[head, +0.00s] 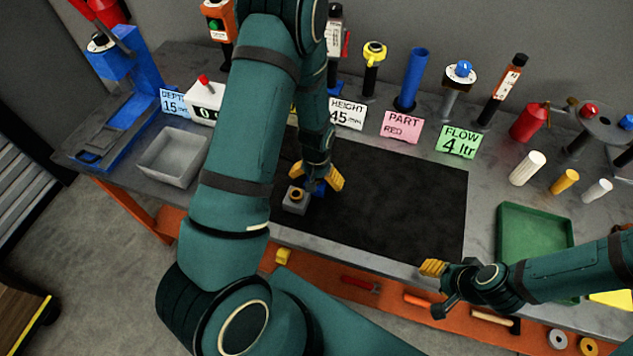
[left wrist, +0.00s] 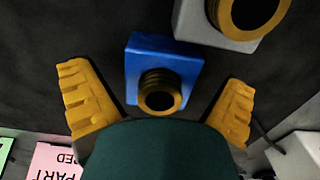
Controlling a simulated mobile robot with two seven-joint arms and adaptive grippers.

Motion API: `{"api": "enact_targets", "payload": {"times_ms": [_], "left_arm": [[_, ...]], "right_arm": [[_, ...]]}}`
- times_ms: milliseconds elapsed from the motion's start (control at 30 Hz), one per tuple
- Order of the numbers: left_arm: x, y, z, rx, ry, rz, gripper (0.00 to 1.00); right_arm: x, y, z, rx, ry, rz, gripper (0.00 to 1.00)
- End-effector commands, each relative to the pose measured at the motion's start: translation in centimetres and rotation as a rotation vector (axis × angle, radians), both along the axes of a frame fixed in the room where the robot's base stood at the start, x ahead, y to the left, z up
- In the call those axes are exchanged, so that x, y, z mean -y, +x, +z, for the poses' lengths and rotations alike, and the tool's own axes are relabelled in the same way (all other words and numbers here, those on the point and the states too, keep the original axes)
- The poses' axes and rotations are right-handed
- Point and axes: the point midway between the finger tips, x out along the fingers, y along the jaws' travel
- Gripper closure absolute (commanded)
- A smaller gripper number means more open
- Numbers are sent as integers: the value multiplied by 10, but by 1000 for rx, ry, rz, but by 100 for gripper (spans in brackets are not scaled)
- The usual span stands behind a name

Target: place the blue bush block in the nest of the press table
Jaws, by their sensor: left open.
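The blue bush block (left wrist: 150,52), a square blue block with a dark-gold ringed bush, lies on the black mat. In the left wrist view it sits between and ahead of my left gripper's spread yellow fingers (left wrist: 157,92), apparently clear of both. In the head view my left gripper (head: 318,179) is over the blue block (head: 319,188), which it mostly hides. My right gripper (head: 437,286) hangs over the bench's front edge, away from the block; its opening is unclear. A blue press (head: 112,62) with a low table (head: 97,150) stands at the far left; I cannot make out its nest clearly.
A grey block with a gold bush (head: 293,206) lies close beside the blue block. A grey bin (head: 168,163) stands between mat and press. A green tray (head: 509,232) is at right. Label cards and upright tools line the back. The mat's right half (head: 410,205) is clear.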

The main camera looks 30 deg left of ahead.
Motion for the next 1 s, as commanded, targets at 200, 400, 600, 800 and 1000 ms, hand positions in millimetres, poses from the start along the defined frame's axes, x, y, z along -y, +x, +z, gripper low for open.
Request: {"api": "enact_targets", "payload": {"times_ms": [200, 400, 600, 800, 1000], "left_arm": [[0, 0, -9, 0, -1, 0, 0], [0, 0, -9, 0, -1, 0, 25], [0, 0, -8, 0, 0, 0, 80], [0, 1, -8, 2, -1, 0, 80], [0, 2, 0, 5, 0, 0, 80]], "right_arm": [[0, 0, 0, 0, 0, 0, 53], [0, 0, 0, 0, 0, 0, 53], [0, 0, 0, 0, 0, 0, 53], [0, 0, 0, 0, 0, 0, 53], [0, 0, 0, 0, 0, 0, 53]]}}
